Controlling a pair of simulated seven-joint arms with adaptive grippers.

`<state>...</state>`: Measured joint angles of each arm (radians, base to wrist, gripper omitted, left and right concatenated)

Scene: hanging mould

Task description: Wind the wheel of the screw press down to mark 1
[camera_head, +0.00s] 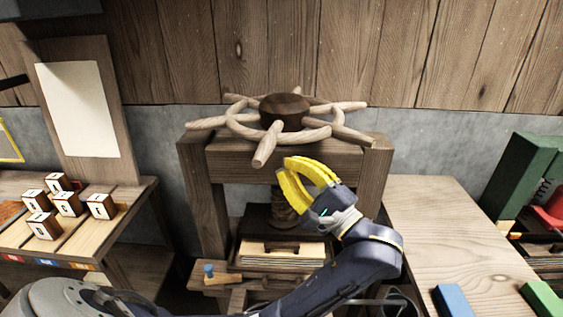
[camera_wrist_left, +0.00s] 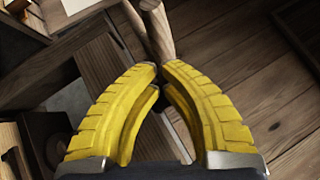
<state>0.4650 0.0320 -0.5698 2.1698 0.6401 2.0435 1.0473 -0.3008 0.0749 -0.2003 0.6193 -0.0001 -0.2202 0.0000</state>
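The pale wooden wheel (camera_head: 318,133) lies flat on top of the screw press, with several spoke handles and a dark round hub (camera_head: 284,110). The press's wooden beam (camera_head: 335,160) and the dark screw (camera_head: 282,208) stand below it. My left gripper (camera_head: 285,166) has yellow fingers and is in front of the beam, just right of and below the nearest spoke handle (camera_head: 264,147). In the left wrist view its tips (camera_wrist_left: 159,68) are together, with the handle (camera_wrist_left: 157,30) just beyond them, not between the fingers. Contact cannot be told. No mark 1 is readable. My right gripper is not in view.
A stack of sheets (camera_head: 290,260) lies under the screw. A bench at left holds several small wooden cubes (camera_head: 68,203) and a board with paper (camera_head: 78,108). The table (camera_head: 440,225) at right is mostly bare, with blue (camera_head: 453,300) and green (camera_head: 541,298) blocks at its front.

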